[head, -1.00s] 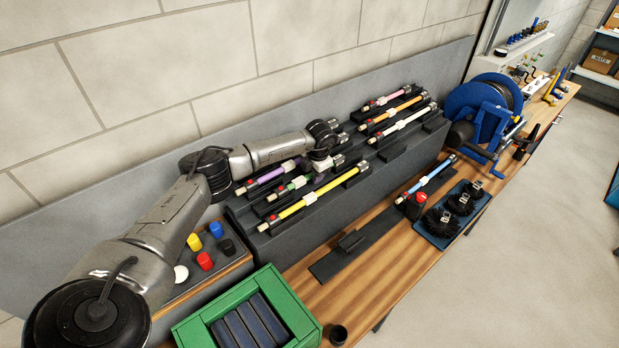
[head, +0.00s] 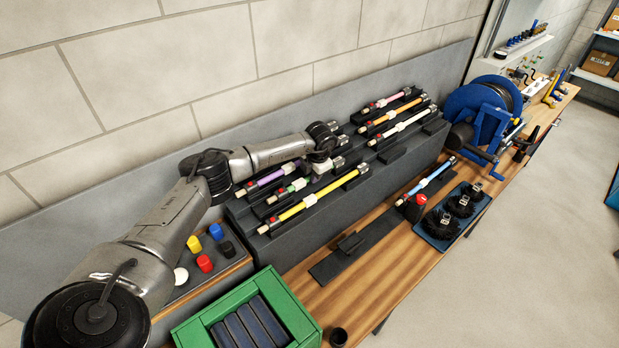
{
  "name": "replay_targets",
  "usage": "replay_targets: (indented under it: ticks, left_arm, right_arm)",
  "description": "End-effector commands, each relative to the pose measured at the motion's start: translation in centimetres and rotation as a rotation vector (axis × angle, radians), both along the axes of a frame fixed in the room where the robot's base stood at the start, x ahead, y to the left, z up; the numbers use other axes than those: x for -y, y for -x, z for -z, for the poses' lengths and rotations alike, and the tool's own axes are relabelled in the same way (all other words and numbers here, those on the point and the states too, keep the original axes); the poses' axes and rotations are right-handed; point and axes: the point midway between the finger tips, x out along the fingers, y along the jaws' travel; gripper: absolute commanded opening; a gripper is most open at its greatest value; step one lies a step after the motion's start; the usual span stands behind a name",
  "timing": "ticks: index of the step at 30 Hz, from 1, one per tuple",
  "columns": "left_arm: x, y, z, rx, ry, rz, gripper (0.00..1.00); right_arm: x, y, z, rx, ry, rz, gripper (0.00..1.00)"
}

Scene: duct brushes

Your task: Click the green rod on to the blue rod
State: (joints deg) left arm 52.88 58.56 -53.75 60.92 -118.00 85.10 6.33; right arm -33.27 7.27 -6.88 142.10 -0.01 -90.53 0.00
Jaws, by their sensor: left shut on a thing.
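The green rod (head: 281,194) lies in the stepped dark rack, between the purple rod (head: 268,178) and the yellow rod (head: 325,193). My left gripper (head: 321,170) is over the green rod's right part and shut on it. The gripper and arm hide some of the rod. The rod still looks level with its neighbours; I cannot tell whether it is clear of its cradle. The blue rod (head: 429,182) lies on a low dark rail on the bench, at the front right, with a red clamp (head: 420,200) beside it. My right gripper is not in view.
Pink, orange and white rods lie on the rack's (head: 330,215) right part. A blue tray (head: 434,235) with round black brushes and a blue hose reel (head: 480,115) stand at the right. A green crate (head: 300,318) and coloured caps (head: 205,263) are at the front left.

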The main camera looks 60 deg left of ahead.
Motion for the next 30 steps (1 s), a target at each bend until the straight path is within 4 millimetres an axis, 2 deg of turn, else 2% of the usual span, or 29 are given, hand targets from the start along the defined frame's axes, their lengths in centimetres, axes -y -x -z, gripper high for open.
replay_targets:
  ticks: [8,25,30]
  left_arm:
    - [0.0,0.0,-1.2,0.001,0.000,0.000,0.00]
    - [0.0,0.0,-5.6,0.001,0.000,0.000,0.00]
    - [0.0,0.0,-6.1,0.001,0.000,0.000,0.00]
  right_arm:
    - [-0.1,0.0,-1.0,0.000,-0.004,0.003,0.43]
    - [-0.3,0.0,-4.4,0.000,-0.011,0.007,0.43]
    - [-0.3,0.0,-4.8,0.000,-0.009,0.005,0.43]
